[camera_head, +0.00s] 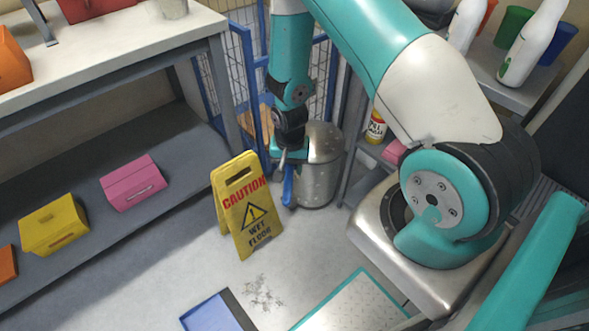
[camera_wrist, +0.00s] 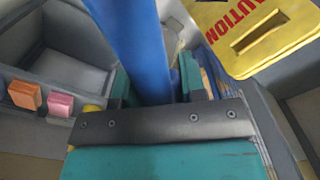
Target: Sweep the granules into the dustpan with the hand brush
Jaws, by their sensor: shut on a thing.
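The grey granules (camera_head: 262,292) lie scattered on the floor in front of the yellow sign. The blue dustpan (camera_head: 213,314) with a dark edge lies on the floor just left of them, partly cut off by the bottom of the head view. My gripper (camera_head: 288,158) is up near the metal bin, well behind the granules. It is shut on the blue handle of the hand brush (camera_head: 287,188). In the wrist view the blue handle (camera_wrist: 135,45) runs between my gripper's teal fingers (camera_wrist: 157,88). The bristles cannot be made out.
A yellow wet-floor sign (camera_head: 247,205) stands close beside the brush, behind the granules. A metal bin (camera_head: 320,165) stands behind my gripper. A shelf rack (camera_head: 95,225) with coloured boxes lines the left. A teal-edged pale panel (camera_head: 350,305) is right of the granules.

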